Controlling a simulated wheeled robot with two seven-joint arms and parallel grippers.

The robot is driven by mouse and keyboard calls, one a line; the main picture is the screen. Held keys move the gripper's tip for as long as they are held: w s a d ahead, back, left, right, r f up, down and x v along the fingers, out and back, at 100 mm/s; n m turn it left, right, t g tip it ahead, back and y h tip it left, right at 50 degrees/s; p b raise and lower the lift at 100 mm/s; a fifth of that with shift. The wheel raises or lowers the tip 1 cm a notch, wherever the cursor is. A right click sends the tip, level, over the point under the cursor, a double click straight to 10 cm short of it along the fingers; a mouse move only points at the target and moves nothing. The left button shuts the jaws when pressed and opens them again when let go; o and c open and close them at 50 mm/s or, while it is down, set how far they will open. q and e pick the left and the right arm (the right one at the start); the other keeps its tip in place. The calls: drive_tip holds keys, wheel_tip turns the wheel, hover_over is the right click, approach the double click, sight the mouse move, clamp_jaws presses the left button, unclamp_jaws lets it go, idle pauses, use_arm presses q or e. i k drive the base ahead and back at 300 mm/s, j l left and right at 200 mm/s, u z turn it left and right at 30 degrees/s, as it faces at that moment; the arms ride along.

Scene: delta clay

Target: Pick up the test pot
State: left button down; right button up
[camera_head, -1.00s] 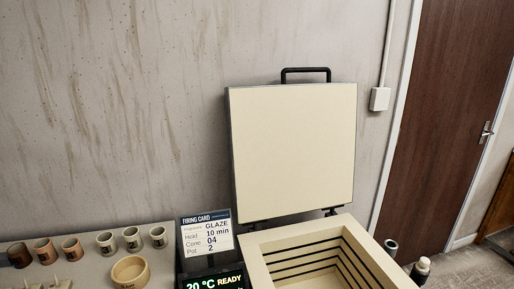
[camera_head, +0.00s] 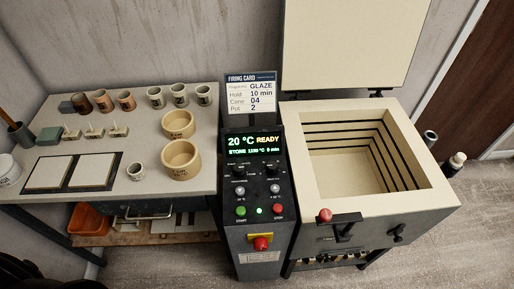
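No label that I can read singles out the test pot. On the table (camera_head: 205,128) at left, a small pale pot (camera_head: 136,171) stands alone near the front, with dark marking on its side. Two larger tan bowls stand to its right, one behind (camera_head: 178,125) and one in front (camera_head: 181,160), both with small lettering. At the back stand three brownish cups (camera_head: 103,101) and three pale cups (camera_head: 180,96) with dark marks. The firing card (camera_head: 250,93) reads GLAZE, 10 min, Cone 04, Pot 2. Neither of my grippers is in view.
The kiln (camera_head: 362,207) at right has its lid (camera_head: 345,45) raised and an empty chamber. A control panel (camera_head: 258,185) reading 20 °C READY stands between table and kiln. Cone stands (camera_head: 95,131), two pale tiles (camera_head: 49,173) and a green block (camera_head: 50,136) occupy the table's left.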

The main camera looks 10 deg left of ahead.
sight(137, 171)
drive_tip(key=u, duration=1.5)
drive_tip(key=j+z, duration=0.1)
drive_tip(key=z, duration=0.45)
drive_tip(key=j+z, duration=0.1)
drive_tip(key=z, duration=0.4)
drive_tip(key=j+z, duration=0.1)
drive_tip(key=z, duration=0.45)
drive_tip(key=j+z, duration=0.15)
drive_tip(key=z, duration=0.4)
drive_tip(key=j+z, duration=0.1)
drive_tip(key=z, duration=0.95)
drive_tip(key=k+j+z, duration=0.1)
drive_tip(key=z, duration=1)
drive_tip(key=k+j+z, duration=0.15)
drive_tip(key=k, duration=0.55)
drive_tip(key=k+u, duration=0.15)
drive_tip(key=u, duration=1.25)
